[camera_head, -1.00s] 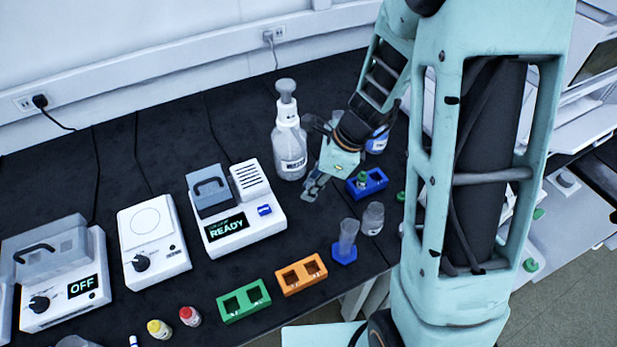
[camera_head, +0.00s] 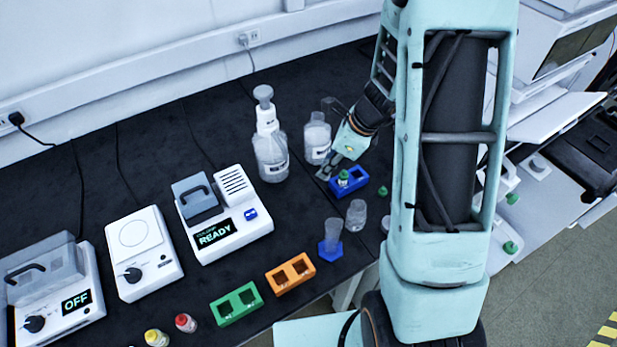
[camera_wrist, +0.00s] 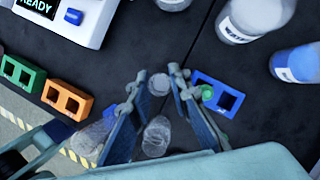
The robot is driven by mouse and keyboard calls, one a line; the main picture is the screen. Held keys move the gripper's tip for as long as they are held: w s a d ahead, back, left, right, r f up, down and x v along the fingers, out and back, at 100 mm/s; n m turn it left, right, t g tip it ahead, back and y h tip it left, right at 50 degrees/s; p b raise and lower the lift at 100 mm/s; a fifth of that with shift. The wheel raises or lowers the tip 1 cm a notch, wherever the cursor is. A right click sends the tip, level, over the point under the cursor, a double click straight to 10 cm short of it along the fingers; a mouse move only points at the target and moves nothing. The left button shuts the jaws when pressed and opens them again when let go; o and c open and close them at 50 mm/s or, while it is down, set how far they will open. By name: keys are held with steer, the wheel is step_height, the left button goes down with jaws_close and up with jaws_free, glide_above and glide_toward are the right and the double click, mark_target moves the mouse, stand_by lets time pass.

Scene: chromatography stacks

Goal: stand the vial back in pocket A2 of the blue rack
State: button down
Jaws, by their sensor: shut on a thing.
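The blue rack (camera_head: 362,184) lies on the black bench, and it also shows in the wrist view (camera_wrist: 236,87). A green-capped vial (camera_head: 343,179) stands in its left pocket; the other pocket looks empty. My gripper (camera_head: 328,172) is just left of the rack in the head view. In the wrist view my gripper (camera_wrist: 160,82) is shut on a clear, round-topped thing (camera_wrist: 158,85), which I take to be the vial. It sits between the fingertips, left of the rack. In the head view I cannot make out the held vial clearly.
A clear jar (camera_head: 356,214) and a cylinder on a blue base (camera_head: 331,250) stand in front of the rack. Bottles (camera_head: 270,155) (camera_head: 317,138) stand behind my gripper. Orange (camera_head: 290,275) and green (camera_head: 236,306) racks lie left. A small green-capped item (camera_head: 382,191) is right of the rack.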

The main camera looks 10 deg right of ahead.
steer(key=w+d+f+m+t+p, duration=0.1)
steer(key=w+d+f+m, duration=0.15)
steer(key=d, duration=0.25)
steer(key=w+d+f+m+p, duration=0.1)
steer(key=w+d+p, duration=0.1)
steer(key=w+d, duration=0.3)
steer(key=b, duration=0.4)
glide_above(359, 170)
steer(key=s+a, duration=0.1)
steer(key=s, duration=0.1)
steer(key=shift+n+h, duration=0.25)
steer(key=shift+h, duration=0.05)
steer(key=shift+w+f, duration=0.15)
steer(key=shift+f, duration=0.85)
steer(key=shift+w+f, duration=0.1)
steer(key=shift+f, duration=0.9)
steer(key=shift+f, duration=0.15)
steer(key=shift+f+b, duration=1)
steer(key=shift+f, duration=0.05)
steer(key=shift+f, duration=0.1)
steer(key=shift+f+b, duration=0.25)
steer(key=shift+b, duration=0.1)
steer(key=shift+s+f, duration=0.1)
steer(key=shift+s, duration=0.05)
